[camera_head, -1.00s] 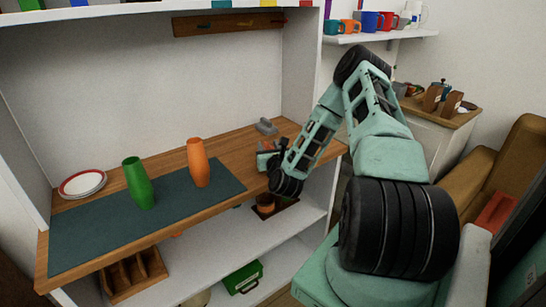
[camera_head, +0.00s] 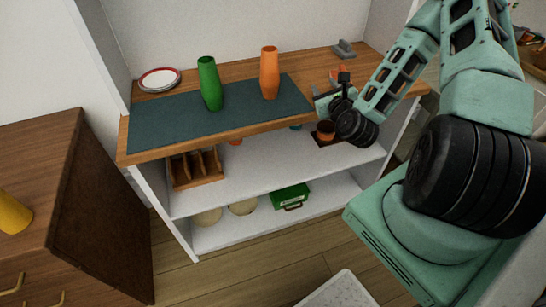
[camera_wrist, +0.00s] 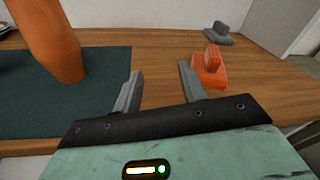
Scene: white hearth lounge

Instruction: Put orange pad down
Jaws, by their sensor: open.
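The orange pad (camera_wrist: 209,70), a small block with a raised grip, rests on the wooden counter (camera_wrist: 160,111) in the wrist view. It is just right of my right fingertip; whether they touch I cannot tell. In the head view the orange pad (camera_head: 337,73) shows partly behind my gripper (camera_head: 326,97). My gripper (camera_wrist: 160,70) is open, with nothing between its fingers, low over the counter. A similar grey pad (camera_wrist: 218,34) lies farther back; it also shows in the head view (camera_head: 343,49).
An orange vase (camera_head: 269,75) and a green vase (camera_head: 209,85) stand on a dark mat (camera_head: 160,125) left of my gripper. Plates (camera_head: 160,79) lie at the counter's left. Below, a shelf holds a wooden rack (camera_head: 196,168). A brown cabinet (camera_head: 70,180) stands at the left.

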